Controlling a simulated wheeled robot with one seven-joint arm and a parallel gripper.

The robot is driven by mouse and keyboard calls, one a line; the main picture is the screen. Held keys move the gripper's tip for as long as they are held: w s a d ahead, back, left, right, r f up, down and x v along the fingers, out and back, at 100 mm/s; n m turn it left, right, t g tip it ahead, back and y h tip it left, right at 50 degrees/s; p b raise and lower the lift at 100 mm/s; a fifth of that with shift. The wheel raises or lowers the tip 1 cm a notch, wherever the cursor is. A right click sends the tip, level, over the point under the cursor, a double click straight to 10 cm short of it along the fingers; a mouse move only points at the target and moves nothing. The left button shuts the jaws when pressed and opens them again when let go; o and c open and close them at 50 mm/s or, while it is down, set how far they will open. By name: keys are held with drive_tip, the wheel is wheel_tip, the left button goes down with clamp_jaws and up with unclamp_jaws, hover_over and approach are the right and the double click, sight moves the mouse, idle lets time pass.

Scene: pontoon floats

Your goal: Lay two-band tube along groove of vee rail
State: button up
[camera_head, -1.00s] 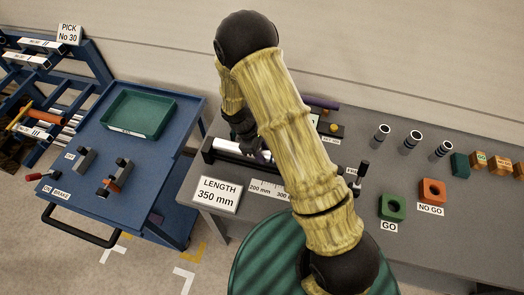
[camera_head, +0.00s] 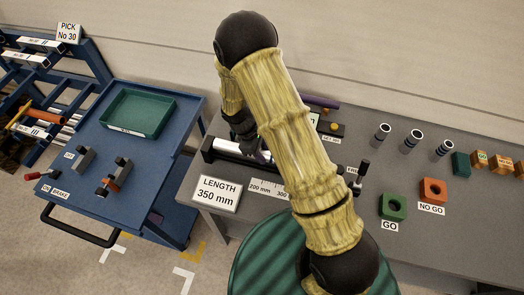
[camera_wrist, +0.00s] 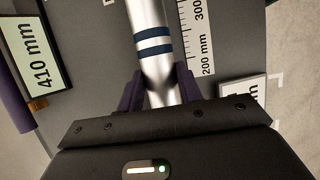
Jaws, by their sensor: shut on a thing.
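The two-band tube (camera_wrist: 152,40) is silver with two dark blue bands and runs away from my gripper in the wrist view. My gripper (camera_wrist: 158,90) is shut on it, with a purple finger on each side just below the bands. In the head view my gripper (camera_head: 250,140) is mostly hidden behind my arm. A pale tube length (camera_head: 228,146) shows left of it, above a long black rail (camera_head: 208,153), likely the vee rail. The groove is hidden, so I cannot tell whether the tube touches it.
A scale (camera_head: 266,189) and a 350 mm length sign (camera_head: 217,194) lie in front of the rail. Several upright banded tubes (camera_head: 411,138), a green GO block (camera_head: 392,206) and an orange NO GO block (camera_head: 432,190) stand to the right. A blue cart (camera_head: 150,185) stands left.

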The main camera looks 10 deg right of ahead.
drive_tip(key=shift+f, duration=0.2)
drive_tip(key=shift+s+f, duration=0.1)
drive_tip(key=shift+f, duration=0.1)
drive_tip(key=shift+f+b, duration=1.3)
drive_tip(key=shift+f, duration=0.25)
drive_tip(key=o, duration=1.3)
drive_tip(key=b+v, duration=0.3)
drive_tip(key=v, duration=1.4)
drive_tip(key=shift+r+b, duration=0.25)
drive_tip(key=shift+b, duration=0.15)
